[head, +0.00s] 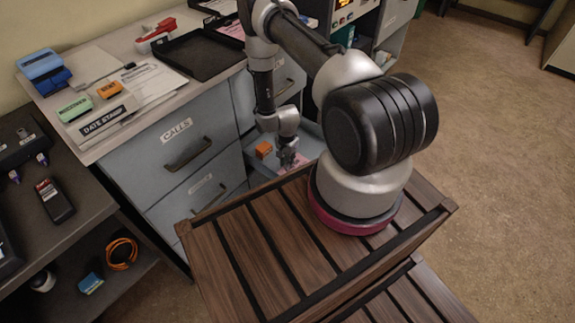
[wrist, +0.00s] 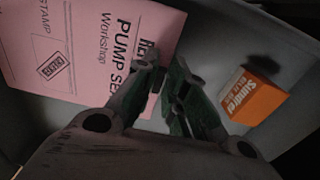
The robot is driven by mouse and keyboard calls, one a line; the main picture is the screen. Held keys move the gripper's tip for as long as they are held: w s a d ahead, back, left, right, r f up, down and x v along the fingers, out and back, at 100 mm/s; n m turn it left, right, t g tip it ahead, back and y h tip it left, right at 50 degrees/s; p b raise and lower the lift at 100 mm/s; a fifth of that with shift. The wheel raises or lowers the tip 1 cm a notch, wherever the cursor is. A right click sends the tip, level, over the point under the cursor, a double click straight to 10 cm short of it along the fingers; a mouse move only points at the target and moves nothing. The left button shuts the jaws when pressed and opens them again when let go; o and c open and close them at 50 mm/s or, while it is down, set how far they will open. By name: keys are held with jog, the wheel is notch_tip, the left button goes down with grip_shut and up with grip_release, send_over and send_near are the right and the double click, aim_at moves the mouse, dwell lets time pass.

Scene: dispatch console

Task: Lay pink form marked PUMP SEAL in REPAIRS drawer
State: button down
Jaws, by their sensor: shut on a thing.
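The pink form marked PUMP SEAL (wrist: 95,35) is at the upper left of the wrist view, in the open drawer (wrist: 220,35). My gripper (wrist: 167,85) is shut on the form's near right edge, and the fingers hide part of its print. In the head view a small part of the pink form (head: 299,160) shows beside my gripper (head: 288,160), which is down inside the open drawer (head: 314,140). The open drawer's label is not visible. I cannot tell whether the form lies flat on the drawer floor.
An orange box (wrist: 255,98) stands in the drawer to the right of my gripper. The CALLS drawer (head: 185,135) and the drawer below it are shut. A black tray (head: 200,55) and stamps are on the counter. My slatted wooden top (head: 255,250) is close in front.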

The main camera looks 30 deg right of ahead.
jog(key=shift+f, duration=1.6)
jog(key=c, duration=1.5)
grip_release()
notch_tip(320, 180, up, 12)
jog(key=shift+r, duration=0.1)
